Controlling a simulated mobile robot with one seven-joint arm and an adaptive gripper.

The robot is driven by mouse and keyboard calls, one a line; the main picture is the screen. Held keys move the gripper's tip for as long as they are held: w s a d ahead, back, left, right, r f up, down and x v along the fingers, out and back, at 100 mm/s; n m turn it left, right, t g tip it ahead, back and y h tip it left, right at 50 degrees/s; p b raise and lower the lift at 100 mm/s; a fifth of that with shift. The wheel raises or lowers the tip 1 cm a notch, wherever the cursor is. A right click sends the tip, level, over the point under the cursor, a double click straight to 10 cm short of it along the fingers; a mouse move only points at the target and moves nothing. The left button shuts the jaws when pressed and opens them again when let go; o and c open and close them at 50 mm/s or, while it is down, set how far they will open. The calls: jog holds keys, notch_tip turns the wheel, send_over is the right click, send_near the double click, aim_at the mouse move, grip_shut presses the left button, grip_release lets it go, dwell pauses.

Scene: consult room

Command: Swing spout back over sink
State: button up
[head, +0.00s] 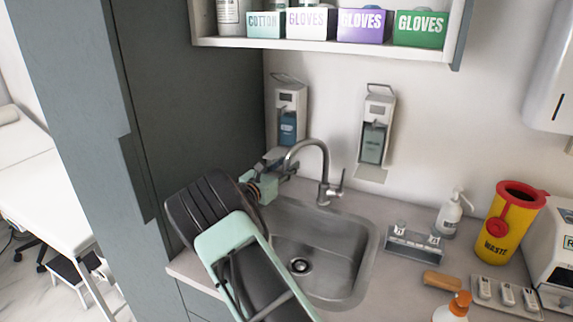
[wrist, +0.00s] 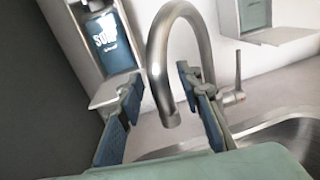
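The metal gooseneck spout (head: 312,146) rises from the counter behind the sink (head: 330,240). Its free end points left, over the sink's back left corner. A lever handle (head: 339,184) stands on the right of its base. My gripper (head: 281,167) is at the free end of the spout, left of the base. In the wrist view, my gripper (wrist: 160,105) is open, with one blue-padded finger on each side of the downturned spout end (wrist: 166,95). A gap shows on the left; whether the right finger touches the spout I cannot tell.
A soap dispenser (head: 288,115) hangs just behind my gripper, and another dispenser (head: 375,130) hangs to the right. A tall grey cabinet (head: 200,90) stands close on the left. A rack (head: 414,243), a pump bottle (head: 450,213) and a yellow waste bin (head: 510,228) stand right of the sink.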

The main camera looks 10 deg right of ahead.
jog(key=shift+w+d, duration=0.1)
jog(key=shift+c, duration=0.5)
grip_shut()
jog(key=shift+f, duration=0.1)
